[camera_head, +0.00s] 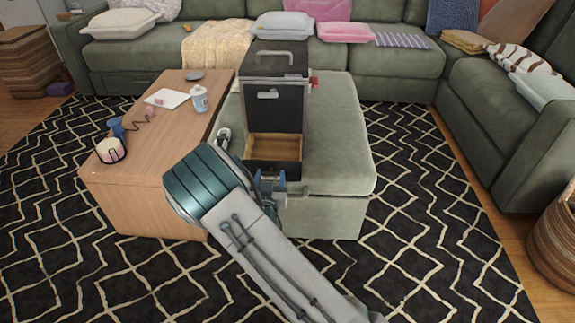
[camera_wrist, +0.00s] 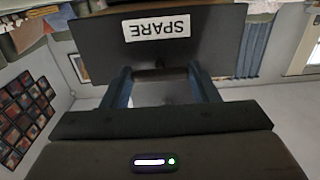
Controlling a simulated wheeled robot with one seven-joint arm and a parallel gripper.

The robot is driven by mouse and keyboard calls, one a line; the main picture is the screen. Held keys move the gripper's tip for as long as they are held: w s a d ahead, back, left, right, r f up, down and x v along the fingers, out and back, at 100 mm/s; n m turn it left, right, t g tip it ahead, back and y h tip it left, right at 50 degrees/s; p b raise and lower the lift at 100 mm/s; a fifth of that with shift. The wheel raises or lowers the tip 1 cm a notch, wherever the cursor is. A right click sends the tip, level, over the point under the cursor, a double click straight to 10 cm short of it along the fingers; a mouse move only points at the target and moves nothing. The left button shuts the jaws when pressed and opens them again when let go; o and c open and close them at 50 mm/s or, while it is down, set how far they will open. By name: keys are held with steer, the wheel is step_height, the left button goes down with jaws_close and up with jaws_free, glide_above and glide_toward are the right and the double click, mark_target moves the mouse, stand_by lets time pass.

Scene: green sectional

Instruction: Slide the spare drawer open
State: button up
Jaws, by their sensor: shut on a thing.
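A dark box cabinet (camera_head: 276,108) with a handle on top and a handle on its upper front stands on the green ottoman. Its bottom drawer (camera_head: 275,147) is pulled out, with its bare wooden inside showing. In the wrist view the dark drawer front (camera_wrist: 95,42) carries a white label (camera_wrist: 157,29) reading SPARE, upside down. My gripper (camera_head: 270,184) is at the front of the open drawer, shut on the drawer handle (camera_wrist: 160,73). The fingers also show in the wrist view (camera_wrist: 162,78), one on each side of the handle, which is partly in shadow.
The green ottoman (camera_head: 340,150) holds the cabinet. A wooden table (camera_head: 130,185) stands at its left, with a cup (camera_head: 200,99), a notepad (camera_head: 167,98) and a candle (camera_head: 111,150) on it. A green sofa (camera_head: 400,70) runs behind and right. Patterned rug lies open at right.

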steer(key=shift+s, duration=0.15)
steer(key=o, duration=1.4)
steer(key=s+p, duration=0.2)
steer(key=s, duration=1.1)
steer(key=shift+s+a, duration=0.4)
steer(key=shift+a, duration=0.05)
steer(key=shift+w+r, duration=0.1)
steer(key=d+r+m+g+y+p, duration=0.1)
steer(key=d+r+g+y+p, duration=0.15)
steer(key=r+g+p, duration=0.75)
steer(key=d+r+m+y+p, duration=0.1)
steer(key=d+r+p, duration=0.45)
steer(key=r, duration=1.05)
steer(key=s+d+r+n+g+h+p, duration=0.1)
steer(key=s+d+r+g+p, duration=0.1)
steer(key=s+d+r+p, duration=0.4)
steer(key=s+d+r+n+g+h+p, duration=0.1)
steer(key=s+d+r+g+p, duration=0.2)
steer(key=s+d+r+p, duration=0.3)
steer(key=s+r, duration=0.5)
steer(key=r, duration=0.4)
steer(key=shift+s+d+n, duration=0.15)
steer(key=shift+s+n, duration=0.15)
